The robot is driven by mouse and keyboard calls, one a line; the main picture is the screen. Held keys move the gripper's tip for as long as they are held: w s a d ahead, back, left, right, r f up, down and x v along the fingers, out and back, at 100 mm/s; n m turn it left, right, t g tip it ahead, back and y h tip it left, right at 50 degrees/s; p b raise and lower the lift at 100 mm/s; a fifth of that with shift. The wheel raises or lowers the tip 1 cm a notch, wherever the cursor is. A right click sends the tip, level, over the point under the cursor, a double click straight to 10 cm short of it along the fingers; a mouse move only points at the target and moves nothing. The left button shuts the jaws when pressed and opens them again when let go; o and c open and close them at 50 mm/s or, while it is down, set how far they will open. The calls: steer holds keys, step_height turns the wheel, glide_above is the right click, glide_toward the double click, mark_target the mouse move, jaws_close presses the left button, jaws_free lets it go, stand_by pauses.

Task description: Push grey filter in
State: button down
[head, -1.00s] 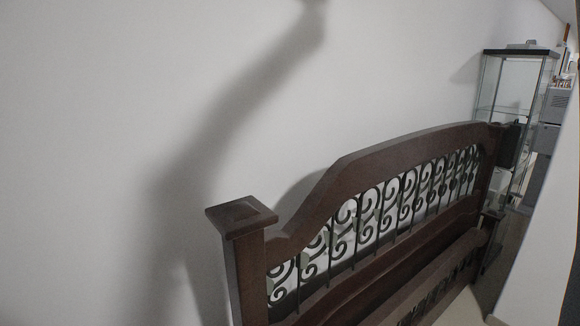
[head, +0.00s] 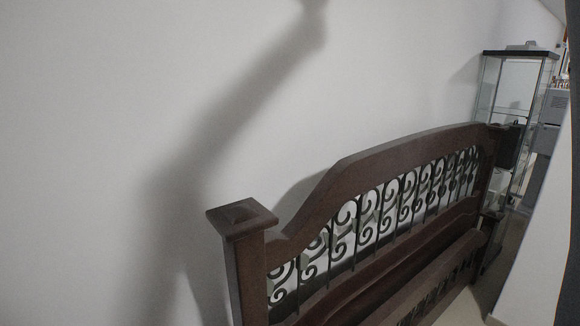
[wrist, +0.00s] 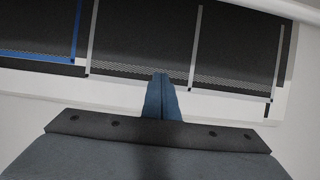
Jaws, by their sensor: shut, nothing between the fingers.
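In the wrist view my gripper (wrist: 161,76) is shut, with its blue fingers together and nothing between them. Its tips overlap the lower edge of a dark middle panel with a grey-edged frame (wrist: 130,45). I cannot tell whether they touch it. Another dark panel with a grey edge (wrist: 235,50) is to the right. A dark panel with a blue edge (wrist: 35,52) is at the left. The panels sit in a row above a white ledge (wrist: 120,98). I cannot tell which panel is the grey filter. The head view shows neither the panels nor my gripper.
In the head view a dark wooden headboard with iron scrolls (head: 345,170) stands by a white wall (head: 100,120), which bears an arm-shaped shadow. A glass cabinet (head: 508,110) stands at the back right. A dark edge (head: 573,200) runs down the far right.

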steer(key=shift+r+p, duration=1.3)
steer(key=shift+p, duration=0.15)
steer(key=shift+s+d+b, duration=0.35)
steer(key=shift+s, duration=0.2)
steer(key=shift+f, duration=0.1)
steer(key=f+b, duration=0.1)
steer(key=b, duration=0.1)
steer(key=s+d+f+b, duration=0.1)
steer(key=f+b, duration=0.1)
steer(key=s+f+b, duration=0.1)
steer(key=f+b, duration=0.1)
steer(key=shift+s+d, duration=0.2)
steer(key=shift+d, duration=0.2)
stand_by(0.6)
steer(key=shift+b, duration=0.3)
steer(key=s+d+f+b, duration=0.3)
steer(key=s+f+b, duration=0.1)
steer(key=f+b, duration=0.2)
steer(key=shift+s+d+b, duration=0.25)
steer(key=shift+s+b, duration=0.15)
steer(key=shift+b, duration=0.25)
